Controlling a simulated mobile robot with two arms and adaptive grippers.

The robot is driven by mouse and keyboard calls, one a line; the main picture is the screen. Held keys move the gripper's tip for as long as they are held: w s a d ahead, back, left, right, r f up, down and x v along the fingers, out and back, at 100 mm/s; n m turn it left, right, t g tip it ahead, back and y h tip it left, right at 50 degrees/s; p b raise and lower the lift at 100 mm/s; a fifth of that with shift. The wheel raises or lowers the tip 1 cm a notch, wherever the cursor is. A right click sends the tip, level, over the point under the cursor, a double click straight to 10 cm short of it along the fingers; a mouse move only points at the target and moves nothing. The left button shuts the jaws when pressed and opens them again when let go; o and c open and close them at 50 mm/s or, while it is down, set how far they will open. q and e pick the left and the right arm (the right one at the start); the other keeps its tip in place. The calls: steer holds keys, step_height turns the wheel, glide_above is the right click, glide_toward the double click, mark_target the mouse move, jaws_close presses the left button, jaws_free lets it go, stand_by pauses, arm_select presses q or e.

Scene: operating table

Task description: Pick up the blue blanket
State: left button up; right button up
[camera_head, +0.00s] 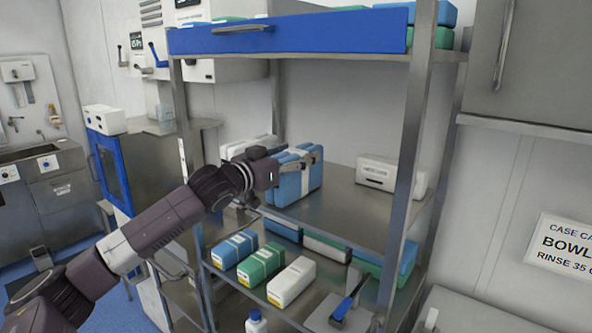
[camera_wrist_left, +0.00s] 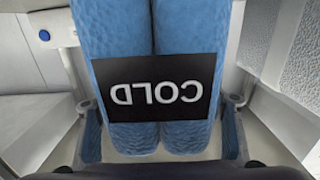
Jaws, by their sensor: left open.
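The blue blanket (camera_head: 288,190) stands on the middle shelf of the metal rack, partly hidden behind my left gripper. In the left wrist view the blanket (camera_wrist_left: 180,35) shows as two blue padded halves with a black band lettered COLD, upside down. My left gripper (camera_head: 300,158) reaches in from the left at the blanket's upper part. In the left wrist view the open fingers of this gripper (camera_wrist_left: 162,128) stand at either side of the blanket's near end. I cannot tell whether they touch it. My right gripper is not in view.
A white box (camera_head: 378,172) stands to the right on the same shelf (camera_head: 345,215), with bare shelf between. White packs (camera_head: 236,147) stand to the left. A rack post (camera_head: 405,165) rises at the front right. A blue drawer front (camera_head: 290,37) is above; several packs lie below.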

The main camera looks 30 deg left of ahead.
arm_select(q)
steer(key=shift+s, duration=0.1)
steer(key=shift+c, duration=0.9)
jaws_close()
steer(key=shift+r, duration=0.1)
steer(key=shift+r, duration=0.15)
